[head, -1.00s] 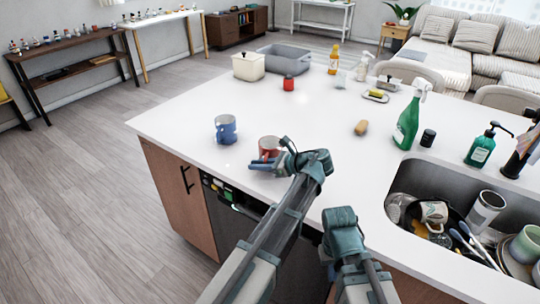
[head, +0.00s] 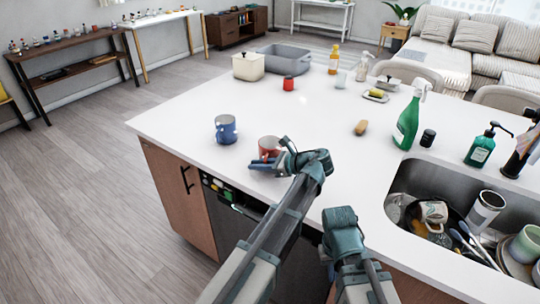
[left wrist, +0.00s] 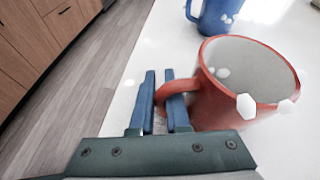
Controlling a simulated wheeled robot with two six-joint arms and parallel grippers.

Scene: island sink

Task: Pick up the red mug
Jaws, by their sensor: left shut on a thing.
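The red mug (head: 268,146) stands upright on the white island top near its front edge. In the left wrist view the red mug (left wrist: 215,112) has its handle between the blue fingers of my left gripper (left wrist: 162,90). My left gripper (head: 268,164) is shut on the handle in the head view. I cannot tell whether the mug's base is off the counter. My right gripper (head: 342,222) hangs by the front edge of the island, away from the mug. Its fingers do not show clearly.
A blue mug (head: 226,129) stands just left of and behind the red mug; it also shows in the left wrist view (left wrist: 215,15). A green bottle (head: 408,122) and a sink (head: 398,181) full of dishes are to the right. The counter (head: 310,130) between is mostly clear.

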